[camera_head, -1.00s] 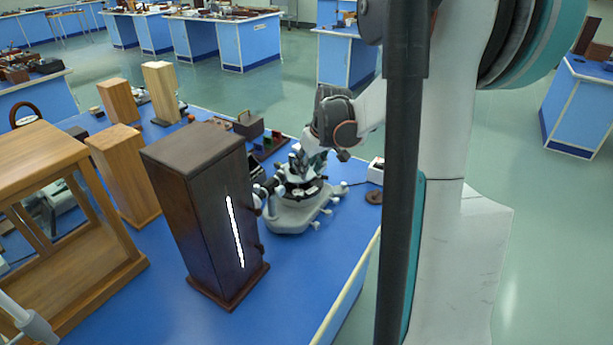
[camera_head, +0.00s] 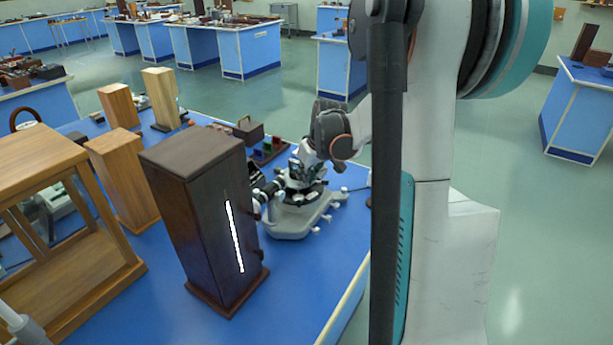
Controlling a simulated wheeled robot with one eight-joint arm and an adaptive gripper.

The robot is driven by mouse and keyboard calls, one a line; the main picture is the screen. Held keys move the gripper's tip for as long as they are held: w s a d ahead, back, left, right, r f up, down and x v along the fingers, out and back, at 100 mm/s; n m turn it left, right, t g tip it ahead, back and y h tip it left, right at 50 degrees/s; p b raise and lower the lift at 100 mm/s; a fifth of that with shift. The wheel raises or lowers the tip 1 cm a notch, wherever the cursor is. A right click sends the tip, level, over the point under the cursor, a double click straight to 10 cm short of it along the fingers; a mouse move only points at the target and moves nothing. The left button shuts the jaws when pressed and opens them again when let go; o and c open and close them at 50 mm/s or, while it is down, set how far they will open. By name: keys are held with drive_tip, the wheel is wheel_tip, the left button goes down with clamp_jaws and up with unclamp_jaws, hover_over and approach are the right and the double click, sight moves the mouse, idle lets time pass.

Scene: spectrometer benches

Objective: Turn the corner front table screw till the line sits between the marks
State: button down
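The spectrometer (camera_head: 298,222) stands on the blue bench behind and right of the dark cabinet. It has a pale grey base, a dark round table in the middle and several small light knobs along its right side. My gripper (camera_head: 304,172) points down over the table, touching or just above it. Its fingertips blend with the table parts, so I cannot tell whether it is open or shut. The table screws, the line and the marks are too small or hidden to make out here.
A tall dark wooden cabinet (camera_head: 207,235) with a bright vertical slit (camera_head: 234,236) stands close in front, hiding the spectrometer's left side. Wooden blocks (camera_head: 122,172) and a wooden frame (camera_head: 40,165) are at left. A box with a handle (camera_head: 249,131) sits behind. Bare bench (camera_head: 300,265) lies in front.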

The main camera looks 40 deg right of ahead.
drive_tip(key=shift+s, duration=0.1)
drive_tip(key=shift+a+m+h+p, duration=0.2)
drive_tip(key=shift+m+h+p, duration=0.1)
drive_tip(key=shift+m, duration=0.4)
drive_tip(key=m+h, duration=0.1)
drive_tip(key=m, duration=0.3)
drive_tip(key=shift+a+f+g+p, duration=0.1)
drive_tip(key=shift+a+g+p, duration=0.05)
drive_tip(key=shift+g+p, duration=0.25)
drive_tip(key=c, duration=1.7)
unclamp_jaws()
drive_tip(key=shift+o, duration=0.2)
